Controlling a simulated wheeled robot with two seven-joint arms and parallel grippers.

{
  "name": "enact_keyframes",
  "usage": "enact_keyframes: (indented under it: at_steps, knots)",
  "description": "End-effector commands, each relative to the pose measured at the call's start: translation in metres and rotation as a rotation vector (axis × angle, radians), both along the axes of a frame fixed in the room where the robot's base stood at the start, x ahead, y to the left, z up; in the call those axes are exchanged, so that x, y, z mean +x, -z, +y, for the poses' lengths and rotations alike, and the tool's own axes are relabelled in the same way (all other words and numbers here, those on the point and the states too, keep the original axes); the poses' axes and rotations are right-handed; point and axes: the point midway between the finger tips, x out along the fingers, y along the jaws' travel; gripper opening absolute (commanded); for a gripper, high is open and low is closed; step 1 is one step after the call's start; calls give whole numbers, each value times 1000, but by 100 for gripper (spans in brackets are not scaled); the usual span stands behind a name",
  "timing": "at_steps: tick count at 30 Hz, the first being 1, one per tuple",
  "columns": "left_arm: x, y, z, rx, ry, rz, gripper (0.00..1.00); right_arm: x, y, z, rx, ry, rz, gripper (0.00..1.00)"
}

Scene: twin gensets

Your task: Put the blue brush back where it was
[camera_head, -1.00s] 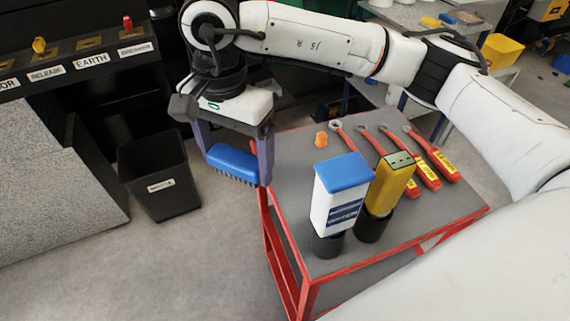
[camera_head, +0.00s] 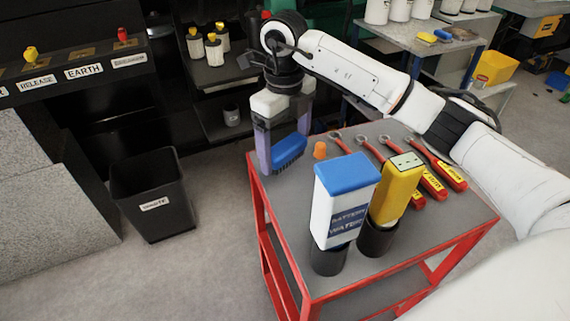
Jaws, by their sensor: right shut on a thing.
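The blue brush (camera_head: 289,152) with dark bristles is held between the fingers of my right gripper (camera_head: 283,160), bristles down. The gripper is over the far left corner of the red-framed trolley (camera_head: 262,202) with a grey top. I cannot tell whether the bristles touch the top. An orange object (camera_head: 320,150) stands just right of the brush. My left gripper is not in view.
A white bottle with a blue cap (camera_head: 343,205) and a yellow device (camera_head: 398,190) stand in black holders on the trolley. Several red-handled wrenches (camera_head: 444,170) lie at its back right. A black bin (camera_head: 155,193) stands on the floor at left. A rear bench (camera_head: 400,33) holds white containers.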

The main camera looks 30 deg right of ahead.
Motion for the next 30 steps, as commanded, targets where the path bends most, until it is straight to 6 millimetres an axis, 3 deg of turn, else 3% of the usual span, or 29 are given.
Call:
enact_keyframes:
  at_steps: [12, 23, 24, 27, 30]
  knots:
    - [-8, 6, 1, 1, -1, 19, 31, 0, 44, 0, 1, -2, 1, 61]
    - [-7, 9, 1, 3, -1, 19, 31, 0, 49, 0, 0, -3, -1, 61]
    - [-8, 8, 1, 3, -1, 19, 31, 0, 49, 0, 0, -3, -1, 87]
    - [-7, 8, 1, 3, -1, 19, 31, 0, 48, 0, 0, -3, -1, 100]
    - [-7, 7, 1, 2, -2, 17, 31, 0, 48, 0, 0, -3, -1, 100]
